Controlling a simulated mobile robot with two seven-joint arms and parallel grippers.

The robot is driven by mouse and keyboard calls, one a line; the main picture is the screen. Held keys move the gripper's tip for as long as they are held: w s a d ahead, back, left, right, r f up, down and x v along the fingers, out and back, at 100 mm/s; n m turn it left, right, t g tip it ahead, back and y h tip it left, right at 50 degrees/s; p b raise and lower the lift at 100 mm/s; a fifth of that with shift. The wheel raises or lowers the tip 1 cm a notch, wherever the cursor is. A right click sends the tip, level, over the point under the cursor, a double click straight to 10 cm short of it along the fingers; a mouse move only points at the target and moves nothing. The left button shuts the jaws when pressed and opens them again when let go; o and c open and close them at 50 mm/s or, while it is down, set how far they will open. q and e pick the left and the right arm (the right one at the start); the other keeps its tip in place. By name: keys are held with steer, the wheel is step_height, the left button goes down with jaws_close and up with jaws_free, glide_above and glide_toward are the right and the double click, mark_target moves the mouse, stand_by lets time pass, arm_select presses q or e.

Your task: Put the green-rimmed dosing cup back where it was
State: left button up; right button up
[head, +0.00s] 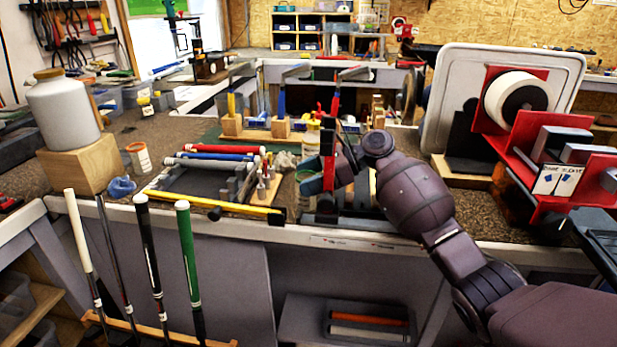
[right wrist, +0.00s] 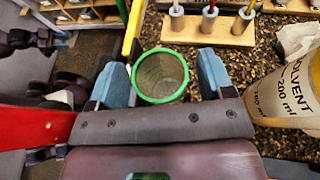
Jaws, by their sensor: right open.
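The green-rimmed dosing cup (right wrist: 160,76) shows in the right wrist view as a clear cup with a round green rim, seen from above. It is between the two blue fingertips of my right gripper (right wrist: 163,84). The jaws are open, with the cup near the left fingertip and a wider gap on the right. I cannot tell whether either finger touches it. In the head view my right gripper (head: 316,184) is low over the bench's front part, and the cup there is mostly hidden by it.
A container marked SOLVENT (right wrist: 287,95) stands close on the right in the wrist view. A wooden block (right wrist: 208,28) holding upright tools is beyond the cup. In the head view a yellow bar (head: 215,205) and coloured grips lie left of my gripper. Golf clubs (head: 188,250) stand in front.

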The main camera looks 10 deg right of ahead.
steer(key=shift+d+r, duration=0.3)
steer(key=shift+d, duration=0.1)
steer(key=p+v, duration=0.1)
steer(key=v, duration=0.5)
steer(key=shift+a, duration=0.1)
steer(key=shift+s+d+r, duration=0.1)
steer(key=shift+s+d, duration=0.05)
steer(key=shift+d, duration=0.2)
